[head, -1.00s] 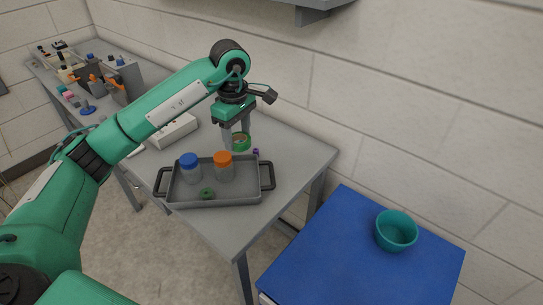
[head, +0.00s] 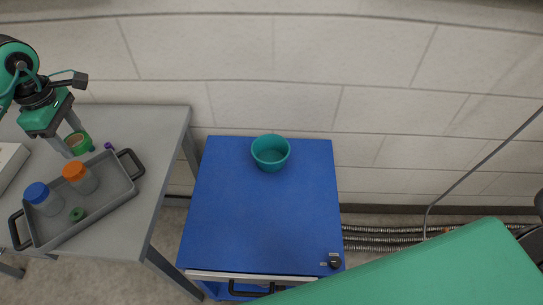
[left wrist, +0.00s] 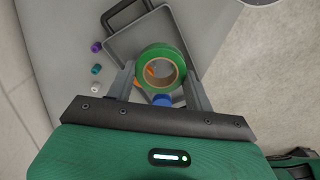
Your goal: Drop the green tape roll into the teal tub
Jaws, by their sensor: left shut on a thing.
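The green tape roll (head: 79,143) is held by my left gripper (head: 72,146) above the grey table, just behind the grey tray. In the left wrist view the green tape roll (left wrist: 160,52) sits between the two fingers of my left gripper (left wrist: 160,80), its cardboard core facing the camera. The teal tub (head: 270,152) stands upright near the back edge of the blue cabinet top, well to the right of the gripper. It looks empty. My right gripper is not seen.
A gap separates the grey table (head: 165,135) from the blue cabinet (head: 258,225), whose top is otherwise clear.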

